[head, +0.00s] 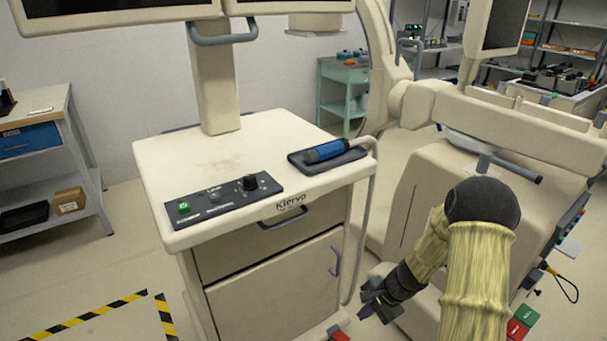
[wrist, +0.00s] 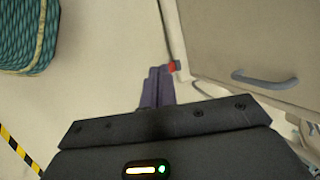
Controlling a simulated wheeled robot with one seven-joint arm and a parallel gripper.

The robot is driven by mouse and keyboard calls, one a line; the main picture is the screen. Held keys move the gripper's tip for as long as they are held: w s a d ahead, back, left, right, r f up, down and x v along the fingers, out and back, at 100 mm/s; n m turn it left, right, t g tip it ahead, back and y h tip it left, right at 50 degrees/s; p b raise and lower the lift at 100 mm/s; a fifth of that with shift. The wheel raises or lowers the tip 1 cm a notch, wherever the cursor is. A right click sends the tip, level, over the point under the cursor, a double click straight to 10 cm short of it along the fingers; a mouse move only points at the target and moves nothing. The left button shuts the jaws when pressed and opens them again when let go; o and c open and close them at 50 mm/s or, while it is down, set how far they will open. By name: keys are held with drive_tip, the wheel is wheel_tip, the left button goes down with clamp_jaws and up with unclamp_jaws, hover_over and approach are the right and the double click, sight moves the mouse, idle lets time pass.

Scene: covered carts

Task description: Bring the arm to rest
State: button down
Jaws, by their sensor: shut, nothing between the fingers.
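My arm, in a pale yellow sleeve, reaches down at the lower right of the head view. My gripper (head: 366,311) hangs low beside the front right corner of the white cart, below its top. In the wrist view its purple fingers (wrist: 156,88) lie together, shut and empty, over pale floor. The cart's door with a grey handle (wrist: 264,79) is to their right. A small red part (wrist: 174,66) shows just beyond the fingertips; I cannot tell how far below them it is.
A bulky beige machine (head: 420,205) stands close to my arm. Striped tape (head: 85,316) marks the floor at left.

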drive_tip(key=s+a+r+n+t+h, duration=0.15)
drive_tip(key=s+r+n+h, duration=0.35)
drive_tip(key=s+r+n, duration=0.9)
wheel_tip(320, 180, up, 29)
drive_tip(key=s+m+p, duration=0.1)
drive_tip(key=m+p, duration=0.1)
drive_tip(key=p, duration=2.2)
drive_tip(key=shift+s+m, duration=0.35)
drive_tip(key=shift+m, duration=0.05)
